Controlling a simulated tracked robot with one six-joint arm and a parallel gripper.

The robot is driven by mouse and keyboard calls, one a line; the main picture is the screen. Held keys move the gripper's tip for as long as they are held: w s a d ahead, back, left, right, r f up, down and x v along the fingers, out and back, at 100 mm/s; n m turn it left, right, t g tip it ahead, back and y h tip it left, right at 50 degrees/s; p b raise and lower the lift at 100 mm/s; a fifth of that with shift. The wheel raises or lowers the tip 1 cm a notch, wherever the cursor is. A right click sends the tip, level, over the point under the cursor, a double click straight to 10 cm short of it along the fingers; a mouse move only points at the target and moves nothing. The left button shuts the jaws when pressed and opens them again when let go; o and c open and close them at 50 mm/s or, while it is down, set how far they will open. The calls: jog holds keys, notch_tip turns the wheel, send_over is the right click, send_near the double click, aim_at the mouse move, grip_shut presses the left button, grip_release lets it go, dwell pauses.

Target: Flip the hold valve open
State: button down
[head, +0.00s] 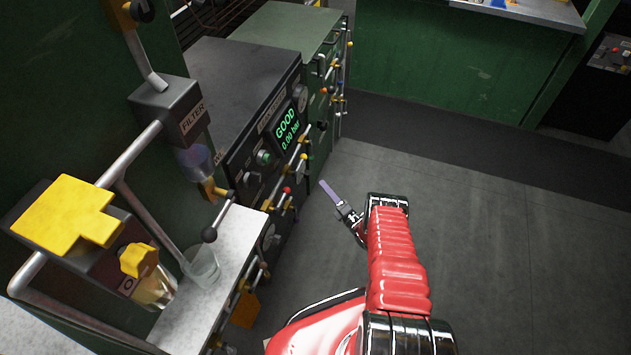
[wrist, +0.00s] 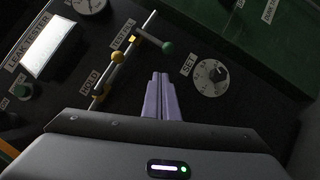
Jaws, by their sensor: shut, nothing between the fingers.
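In the wrist view, the HOLD label (wrist: 90,82) is on a dark panel, left of my fingers. Beside it is the hold valve (wrist: 97,92), with a yellow body on a metal pipe. A lever with a yellow ball (wrist: 117,57) lies close to the pipe's line; I cannot tell its exact valve position. My gripper (wrist: 160,76) has its purple fingers together and empty, right of the yellow ball and apart from it in the picture. In the head view my gripper (head: 323,184) is in front of the machine, right of its valves.
A lever with a green ball (wrist: 167,47) is just above my fingertips. A SET dial (wrist: 211,77) is to their right. In the head view, the tester's display (head: 287,125) reads GOOD, 0.00 bar. A filter stand (head: 165,105) is at left. Open floor (head: 480,220) lies at right.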

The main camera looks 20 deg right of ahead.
jog(key=shift+s+d+f, duration=0.75)
jog(key=shift+d, duration=0.05)
